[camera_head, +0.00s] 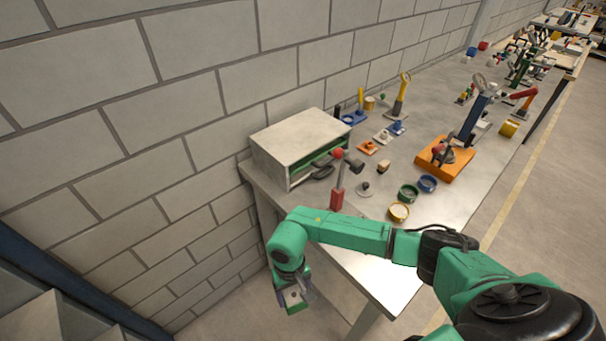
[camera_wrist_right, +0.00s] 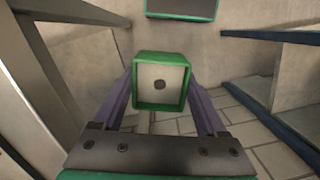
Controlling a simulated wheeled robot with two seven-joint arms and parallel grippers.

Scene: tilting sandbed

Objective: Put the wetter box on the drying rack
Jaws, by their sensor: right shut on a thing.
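My right gripper (camera_head: 294,294) hangs low at the end of the green arm, off the near left corner of the table. In the wrist view its two purple-grey fingers (camera_wrist_right: 161,108) are shut on a small green box (camera_wrist_right: 137,92). The box has a pale face with a dark round spot. In the head view the box (camera_head: 294,299) is small and partly covered by the gripper. I cannot tell how wet it is, and I cannot pick out a second box for certain. I cannot identify a drying rack for certain. My left gripper is not in view.
A pale cabinet (camera_head: 299,137) with an open front and green inside stands on the metal table (camera_head: 395,262) by the block wall. A red-based post (camera_head: 337,199), small round dishes (camera_head: 399,212) and an orange-based device (camera_head: 444,158) stand nearby. A green-edged dark panel (camera_wrist_right: 182,9) shows in the wrist view.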

